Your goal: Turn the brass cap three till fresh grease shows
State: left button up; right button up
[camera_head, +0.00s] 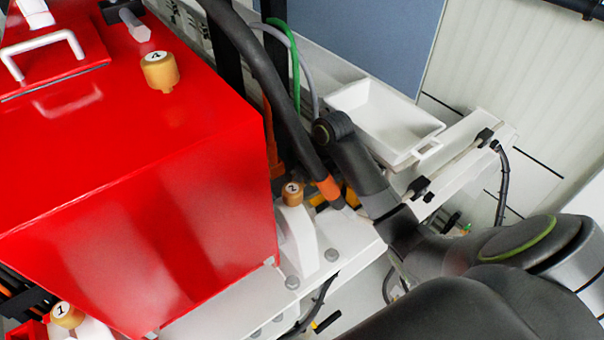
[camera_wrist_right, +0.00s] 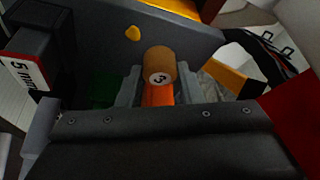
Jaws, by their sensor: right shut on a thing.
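The brass cap three (camera_wrist_right: 160,62) shows in the right wrist view, with its number 3 facing the camera. My right gripper (camera_wrist_right: 158,88) has a grey finger on each side of it and is shut on it. An orange part lies just below the cap, between the fingers. I cannot make out grease around the cap. In the head view my right arm comes in from the lower right, and cap three and the fingertips are hidden there. My left gripper is not in view.
A red housing (camera_head: 140,190) fills the left, with cap 4 (camera_head: 160,71) on top. Cap 2 (camera_head: 293,194) and cap 1 (camera_head: 66,315) sit on white mounts. A black hose (camera_head: 270,85) runs close to my arm. A white tray (camera_head: 385,118) stands behind it.

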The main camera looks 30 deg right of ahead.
jog(key=o, duration=1)
jog(key=shift+w, duration=0.1)
jog(key=shift+r, duration=0.1)
jog(key=shift+b+v, duration=1.6)
jog(key=shift+v, duration=7.05)
